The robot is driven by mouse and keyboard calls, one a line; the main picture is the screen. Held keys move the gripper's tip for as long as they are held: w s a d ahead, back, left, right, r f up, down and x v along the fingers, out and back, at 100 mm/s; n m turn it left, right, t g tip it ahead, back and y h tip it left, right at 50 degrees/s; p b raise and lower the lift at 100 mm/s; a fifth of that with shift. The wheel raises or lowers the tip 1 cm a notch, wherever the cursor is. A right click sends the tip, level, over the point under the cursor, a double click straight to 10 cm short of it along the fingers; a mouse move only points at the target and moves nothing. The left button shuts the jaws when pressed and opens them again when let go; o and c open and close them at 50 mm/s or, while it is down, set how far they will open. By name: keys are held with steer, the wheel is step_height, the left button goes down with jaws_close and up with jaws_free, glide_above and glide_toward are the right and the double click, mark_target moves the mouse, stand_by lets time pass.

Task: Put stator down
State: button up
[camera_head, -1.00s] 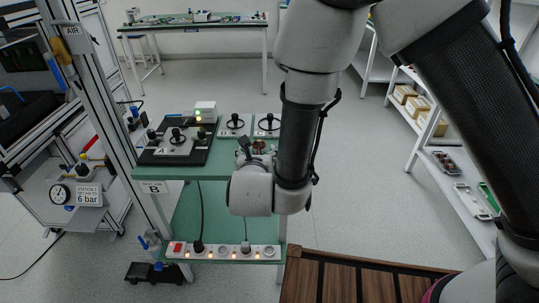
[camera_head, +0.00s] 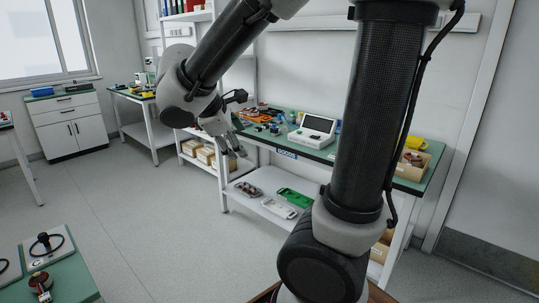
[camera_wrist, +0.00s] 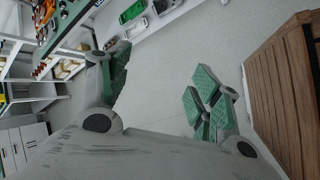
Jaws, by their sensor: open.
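A small reddish-brown round part, which looks like the stator (camera_head: 40,281), sits on the green table (camera_head: 72,284) at the lower left of the head view. Its details are too small to tell. My gripper (camera_head: 230,147) is up in the air, far to the right of that table, in front of the long bench in the picture. It is open and empty. In the wrist view my gripper (camera_wrist: 158,92) shows its green-padded fingers spread wide, with only floor between them. The stator does not show in the wrist view.
A fixture plate with a black knob (camera_head: 46,244) stands beside the stator. The long bench (camera_head: 404,183) carries a device with a screen (camera_head: 312,130) and, on its lower shelf, trays (camera_head: 278,207). A brown slatted surface (camera_wrist: 285,95) shows at right in the wrist view. Open floor lies between tables.

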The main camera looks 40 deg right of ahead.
steer(key=s+d+m+g+y, duration=0.1)
steer(key=s+d+m+y, duration=0.2)
steer(key=s+m, duration=0.3)
steer(key=s+d, duration=0.1)
steer(key=s, duration=0.3)
steer(key=shift+d+r+y, duration=0.25)
steer(key=shift+r+y, duration=0.05)
steer(key=shift+o, duration=0.4)
steer(key=s+m+y, duration=0.1)
steer(key=s+a+m+t+y, duration=0.1)
steer(key=s+m, duration=0.1)
steer(key=s+m+y, duration=0.1)
steer(key=s, duration=0.1)
steer(key=shift+s+a+r+m+t, duration=0.2)
steer(key=shift+a+m+t, duration=0.1)
steer(key=shift+a+m, duration=0.1)
steer(key=shift+s+a, duration=0.2)
steer(key=shift+a, duration=0.05)
